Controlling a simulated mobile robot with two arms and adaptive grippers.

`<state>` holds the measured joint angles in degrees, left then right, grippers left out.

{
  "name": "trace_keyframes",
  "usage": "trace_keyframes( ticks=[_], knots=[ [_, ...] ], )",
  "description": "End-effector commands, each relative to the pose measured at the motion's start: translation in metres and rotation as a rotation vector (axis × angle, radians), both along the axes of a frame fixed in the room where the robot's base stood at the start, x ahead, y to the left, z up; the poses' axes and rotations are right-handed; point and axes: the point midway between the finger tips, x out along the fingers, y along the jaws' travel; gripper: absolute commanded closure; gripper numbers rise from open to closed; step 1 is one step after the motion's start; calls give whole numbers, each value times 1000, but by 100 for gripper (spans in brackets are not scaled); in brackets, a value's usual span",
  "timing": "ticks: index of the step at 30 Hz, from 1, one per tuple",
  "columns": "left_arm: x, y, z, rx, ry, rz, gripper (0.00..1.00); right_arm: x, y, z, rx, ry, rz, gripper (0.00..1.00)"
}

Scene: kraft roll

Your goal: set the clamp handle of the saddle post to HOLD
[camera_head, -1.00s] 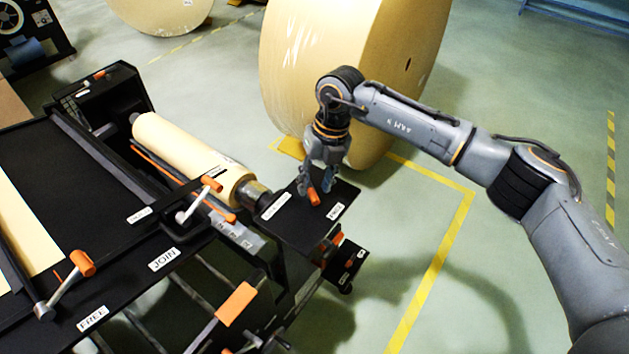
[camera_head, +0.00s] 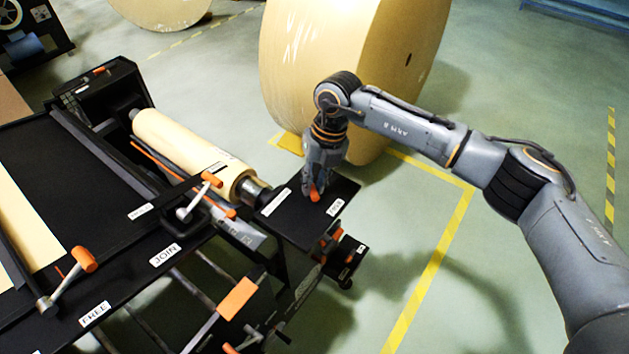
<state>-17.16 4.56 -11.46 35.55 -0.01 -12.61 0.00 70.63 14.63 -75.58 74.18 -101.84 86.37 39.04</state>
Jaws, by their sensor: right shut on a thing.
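My right gripper (camera_head: 315,188) is shut on a small orange handle (camera_head: 314,194) on the black plate (camera_head: 290,226) at the right end of the machine. Only part of the handle shows between the fingers. A white label (camera_head: 335,207) lies on the plate to the right of the handle, and another white label (camera_head: 276,202) lies to its left. Their words are too small to read surely. My left gripper is not in view.
A small kraft roll (camera_head: 190,155) lies on a shaft left of the plate. Orange-tipped levers (camera_head: 212,180) (camera_head: 84,259) stand by labels JOIN (camera_head: 165,254) and FREE (camera_head: 94,314). A large kraft roll (camera_head: 300,60) stands behind my right arm. The floor at right is clear.

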Motion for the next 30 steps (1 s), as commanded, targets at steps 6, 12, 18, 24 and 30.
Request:
trace_keyframes(
  ticks=[6,12,18,24,30],
  knots=[
    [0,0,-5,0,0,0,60,-1,1,-1,0,-2,-84,100],
    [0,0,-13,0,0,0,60,-2,4,-2,0,-1,-238,100],
    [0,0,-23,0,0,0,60,-3,7,-2,0,-2,-425,100],
    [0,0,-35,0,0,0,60,-3,10,-2,2,-3,-606,100],
    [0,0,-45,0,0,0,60,-3,13,-2,0,-2,-759,100]
  ],
)
